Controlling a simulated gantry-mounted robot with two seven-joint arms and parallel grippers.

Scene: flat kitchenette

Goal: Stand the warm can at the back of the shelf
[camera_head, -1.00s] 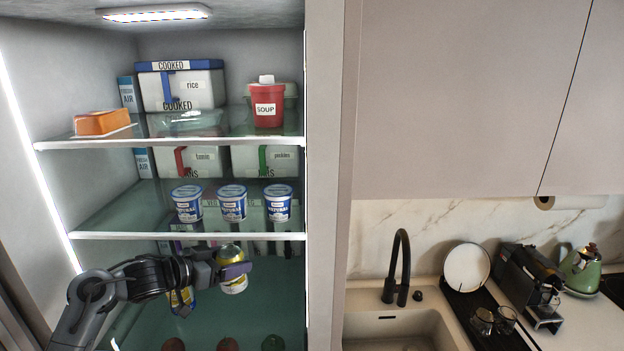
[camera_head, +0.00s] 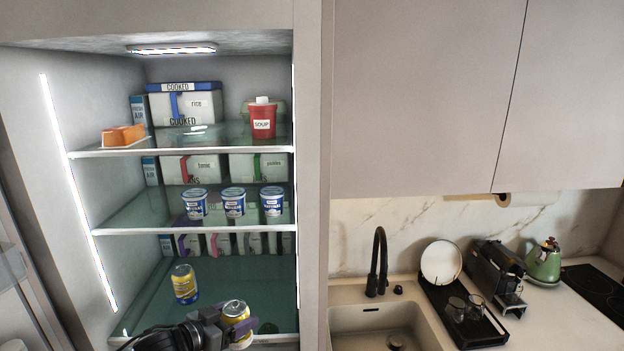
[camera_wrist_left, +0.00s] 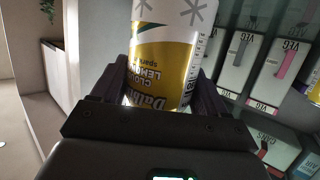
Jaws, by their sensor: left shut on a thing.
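My left gripper (camera_head: 238,328) is shut on a yellow can (camera_head: 236,311) at the front of the lowest visible shelf (camera_head: 215,274). The can is roughly upright, slightly tilted. In the left wrist view the held can (camera_wrist_left: 160,62) has a yellow lemon label and a white band with grey snowflakes, and the fingers clasp its sides. I cannot tell whether its base touches the shelf. A second can (camera_head: 185,285), yellow and blue, stands upright on that shelf, behind and left of the held one. My right gripper is not in view.
Several boxes (camera_head: 220,244) line the back of this shelf, with clear glass in front of them. The shelf above (camera_head: 120,231) holds blue-and-white tubs (camera_head: 234,203). The fridge's right wall (camera_head: 310,200) stands close to the gripper.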

